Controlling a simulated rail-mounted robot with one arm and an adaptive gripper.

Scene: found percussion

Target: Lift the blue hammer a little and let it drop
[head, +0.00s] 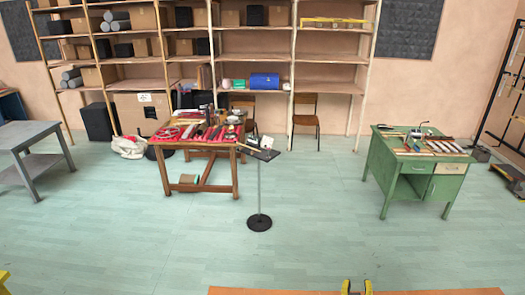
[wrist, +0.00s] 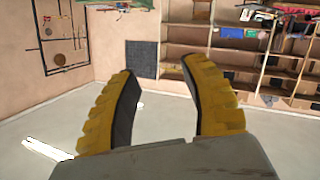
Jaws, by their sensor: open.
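I cannot pick out the blue hammer for sure in either view. Small tools lie on the green desk (head: 393,183) at the right and on the red-topped wooden table (head: 206,145) at left of centre, too small to tell apart. Both are far from my gripper.
A thin stand (head: 259,190) with a small tray rises in front of the wooden table. A grey table (head: 25,132) is at the left. Shelves (head: 250,58) line the back wall, holding a blue case (head: 265,80). An orange-brown edge (head: 440,292) lies at the bottom.

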